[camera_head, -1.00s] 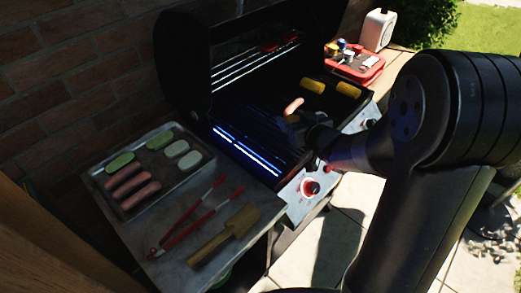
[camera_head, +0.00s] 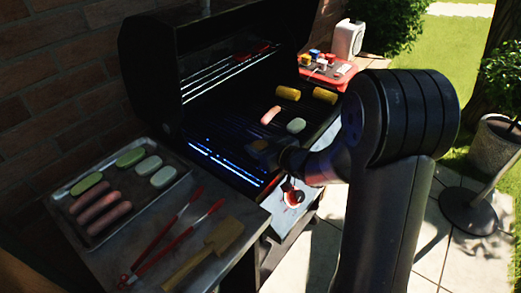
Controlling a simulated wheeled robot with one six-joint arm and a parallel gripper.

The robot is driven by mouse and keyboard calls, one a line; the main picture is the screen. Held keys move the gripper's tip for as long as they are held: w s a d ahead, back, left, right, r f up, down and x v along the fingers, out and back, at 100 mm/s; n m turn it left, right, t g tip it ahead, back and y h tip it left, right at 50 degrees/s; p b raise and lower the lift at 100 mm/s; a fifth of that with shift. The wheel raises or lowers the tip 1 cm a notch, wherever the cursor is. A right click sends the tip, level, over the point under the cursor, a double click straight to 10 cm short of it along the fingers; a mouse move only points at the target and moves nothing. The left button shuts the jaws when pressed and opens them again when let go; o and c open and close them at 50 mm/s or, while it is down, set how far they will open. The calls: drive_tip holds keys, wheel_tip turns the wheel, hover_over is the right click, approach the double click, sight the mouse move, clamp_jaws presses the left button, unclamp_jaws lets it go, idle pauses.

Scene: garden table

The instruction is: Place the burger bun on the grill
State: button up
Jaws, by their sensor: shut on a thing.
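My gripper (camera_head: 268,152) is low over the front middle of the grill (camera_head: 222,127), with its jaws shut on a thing. The held thing is dark, small and mostly hidden by the gripper, so I cannot make out what it is. I see no clear burger bun elsewhere. I cannot tell if the held thing touches the grate. The grill lid (camera_head: 150,75) is open.
A sausage (camera_head: 271,115), a pale oval piece (camera_head: 296,125) and two corn cobs (camera_head: 288,93) lie on the grill's right half.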

drive_tip(key=shift+f, duration=0.5)
drive_tip(key=shift+f, duration=0.15)
drive_tip(key=o, duration=0.9)
drive_tip(key=shift+o, duration=0.2)
drive_tip(key=shift+s+d+r, duration=0.1)
drive_tip(key=shift+s+r, duration=0.05)
drive_tip(key=shift+r, duration=0.1)
drive_tip(key=v, duration=1.1)
drive_tip(key=shift+s+d+p, duration=0.2)
drive_tip(key=shift+s+p, duration=0.05)
drive_tip(key=shift+p, duration=0.15)
